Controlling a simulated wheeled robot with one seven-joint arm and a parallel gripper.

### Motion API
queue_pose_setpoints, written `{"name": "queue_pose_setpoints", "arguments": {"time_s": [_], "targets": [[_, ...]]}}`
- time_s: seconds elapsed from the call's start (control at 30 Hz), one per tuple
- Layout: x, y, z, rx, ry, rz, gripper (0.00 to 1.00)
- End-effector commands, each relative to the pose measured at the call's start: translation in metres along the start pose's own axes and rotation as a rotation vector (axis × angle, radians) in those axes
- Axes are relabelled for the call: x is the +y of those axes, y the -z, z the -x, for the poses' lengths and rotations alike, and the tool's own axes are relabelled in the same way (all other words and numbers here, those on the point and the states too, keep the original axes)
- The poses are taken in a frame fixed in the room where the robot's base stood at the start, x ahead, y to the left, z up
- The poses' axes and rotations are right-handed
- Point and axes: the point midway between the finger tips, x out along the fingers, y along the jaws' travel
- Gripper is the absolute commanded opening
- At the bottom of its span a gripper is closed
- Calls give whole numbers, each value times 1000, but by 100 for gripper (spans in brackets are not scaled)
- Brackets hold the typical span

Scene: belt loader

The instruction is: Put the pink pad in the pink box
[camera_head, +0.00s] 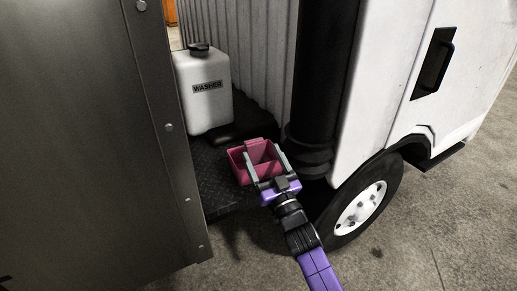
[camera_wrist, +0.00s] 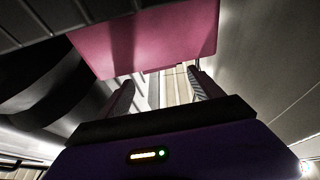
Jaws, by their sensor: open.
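The pink box (camera_head: 237,166) is an open-topped container on the dark textured step in the head view. My gripper (camera_head: 261,150) reaches over it from the front, its two grey fingers apart. A pink piece (camera_head: 263,154) shows between the fingers, at or over the box; I cannot tell whether it is the pad or part of the box. In the wrist view a flat pink panel (camera_wrist: 150,40) spans the space just beyond my fingertips (camera_wrist: 161,76). I cannot tell whether it is the pad or a box wall, nor whether the fingers touch it.
A white jug labelled WASHER (camera_head: 205,95) stands behind the box on the step (camera_head: 215,185). A dark metal panel (camera_head: 95,140) closes off the left. A thick black pipe (camera_head: 322,80) and a white vehicle body with a wheel (camera_head: 360,210) stand close on the right.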

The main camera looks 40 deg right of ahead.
Motion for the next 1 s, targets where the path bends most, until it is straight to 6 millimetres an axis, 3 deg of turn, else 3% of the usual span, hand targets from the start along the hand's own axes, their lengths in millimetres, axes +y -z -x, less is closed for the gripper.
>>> {"name": "queue_pose_setpoints", "arguments": {"time_s": [0.1, 0.3, 0.77, 0.87, 1.0], "targets": [[0, -3, 29, -3, 0, 1, 76], [0, -2, 63, -1, 1, 0, 76], [-3, -1, 86, -8, 4, -1, 76], [-14, -6, 108, -41, 20, -7, 76], [-39, -11, 166, -128, 65, -20, 76]]}}
